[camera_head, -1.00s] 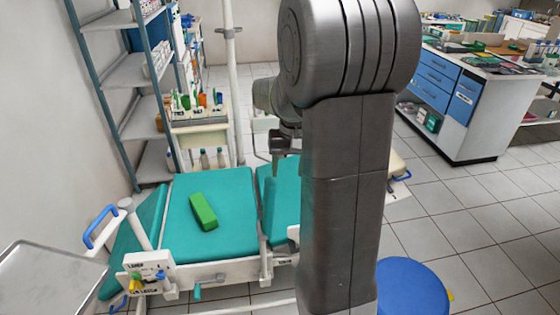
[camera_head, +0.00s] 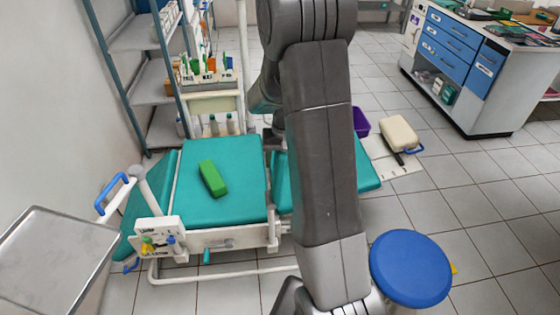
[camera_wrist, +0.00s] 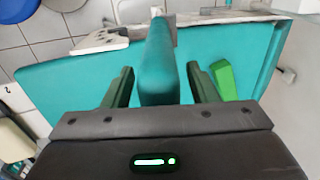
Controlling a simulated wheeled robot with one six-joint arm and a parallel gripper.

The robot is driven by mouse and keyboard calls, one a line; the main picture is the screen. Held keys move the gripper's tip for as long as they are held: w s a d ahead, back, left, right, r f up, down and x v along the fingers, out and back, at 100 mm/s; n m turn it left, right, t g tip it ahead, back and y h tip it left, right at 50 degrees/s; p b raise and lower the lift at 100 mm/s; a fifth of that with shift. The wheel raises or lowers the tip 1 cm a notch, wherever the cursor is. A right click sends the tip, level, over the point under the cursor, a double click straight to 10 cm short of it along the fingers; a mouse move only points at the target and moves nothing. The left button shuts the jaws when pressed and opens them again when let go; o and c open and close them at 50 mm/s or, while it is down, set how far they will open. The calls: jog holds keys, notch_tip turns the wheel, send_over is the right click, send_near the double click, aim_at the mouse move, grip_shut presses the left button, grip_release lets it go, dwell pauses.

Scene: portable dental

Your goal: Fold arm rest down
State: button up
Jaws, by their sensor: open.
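The treatment chair (camera_head: 225,180) has flat teal cushions in the head view. In the wrist view, a narrow teal pad (camera_wrist: 157,50), which looks like the arm rest, stands up from the chair between the fingers of my gripper (camera_wrist: 158,72). My gripper is open, with one finger on each side of the pad. I cannot tell whether either finger touches it. The pad's lower part is hidden by my gripper in the wrist view, and in the head view my arm covers that region.
A green block (camera_head: 213,178) lies on the chair cushion. A metal tray (camera_head: 50,262) is at lower left, a blue stool (camera_head: 410,268) at lower right. Shelves (camera_head: 150,85) and a bottle cart (camera_head: 212,103) stand behind. A drawer cabinet (camera_head: 455,75) is at upper right, with open floor before it.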

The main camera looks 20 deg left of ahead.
jog(key=shift+f, duration=0.55)
grip_shut()
jog(key=shift+s+a+r+t+h, duration=0.15)
jog(key=shift+s+a+t+h, duration=0.25)
jog(key=shift+a, duration=0.4)
jog(key=s+a+f+t+h+b, duration=0.3)
jog(key=s+a+h, duration=0.1)
jog(key=a, duration=0.3)
jog(key=s+a+f+t+h+b, duration=0.3)
jog(key=s+a+f+h+b, duration=0.1)
jog(key=a+h, duration=0.2)
jog(key=shift+s+a, duration=0.35)
jog(key=shift+a, duration=0.1)
jog(key=shift+f, duration=0.1)
